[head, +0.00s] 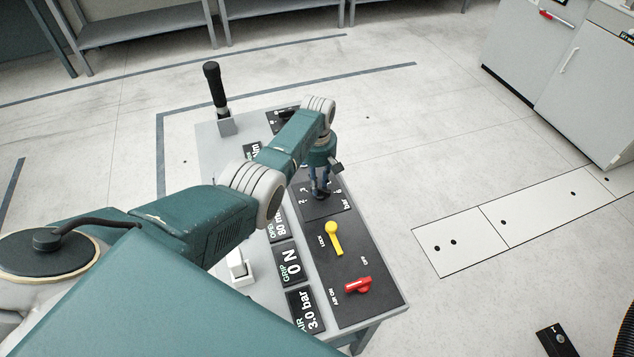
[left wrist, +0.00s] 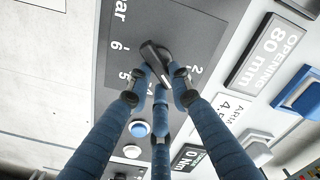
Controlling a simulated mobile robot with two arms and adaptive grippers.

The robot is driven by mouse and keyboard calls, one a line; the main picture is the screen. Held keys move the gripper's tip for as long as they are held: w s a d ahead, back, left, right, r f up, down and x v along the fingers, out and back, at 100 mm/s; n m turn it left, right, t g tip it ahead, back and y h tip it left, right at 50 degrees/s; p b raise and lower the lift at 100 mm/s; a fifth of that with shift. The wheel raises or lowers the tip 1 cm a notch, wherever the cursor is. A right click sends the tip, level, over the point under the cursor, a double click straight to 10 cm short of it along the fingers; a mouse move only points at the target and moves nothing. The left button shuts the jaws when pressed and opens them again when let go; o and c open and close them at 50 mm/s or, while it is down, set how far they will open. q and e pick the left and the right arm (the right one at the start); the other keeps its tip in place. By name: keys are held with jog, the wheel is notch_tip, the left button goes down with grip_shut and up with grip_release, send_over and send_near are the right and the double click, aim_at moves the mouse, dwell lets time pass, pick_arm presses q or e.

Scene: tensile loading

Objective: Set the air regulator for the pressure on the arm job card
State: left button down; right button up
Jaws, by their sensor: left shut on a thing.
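My left gripper (head: 321,193) points down onto the dial panel marked "bar" (head: 318,208) on the control console. In the left wrist view, its blue fingers (left wrist: 160,92) are shut around the black regulator knob (left wrist: 153,54). Dial figures 2, 4, 5 and 6 show around the knob; others are hidden. A pale mark shows on the knob, but its exact reading is unclear. The AIR display (head: 306,310) reads 3.0 bar. A white card marked "ARM" (left wrist: 235,104) shows a figure like 4.5, partly hidden by a finger. My right gripper is out of view.
On the console are a yellow lock lever (head: 333,238), a red air switch (head: 358,286), a GRIP display (head: 289,264) reading 0 N and a black upright handle (head: 214,85).

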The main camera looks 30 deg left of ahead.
pick_arm(q)
jog(key=m, duration=0.4)
jog(key=shift+w+d+m, duration=0.1)
jog(key=shift+w+m, duration=0.15)
jog(key=shift+m, duration=0.05)
jog(key=m, duration=0.4)
jog(key=shift+w+d+r, duration=0.1)
jog(key=shift+w+d, duration=0.1)
jog(key=shift+m, duration=0.3)
jog(key=c, duration=1.5)
grip_release()
jog(key=shift+c, duration=0.2)
jog(key=shift+r, duration=0.1)
notch_tip(320, 180, up, 12)
jog(key=shift+s+f, duration=0.1)
jog(key=shift+f, duration=0.1)
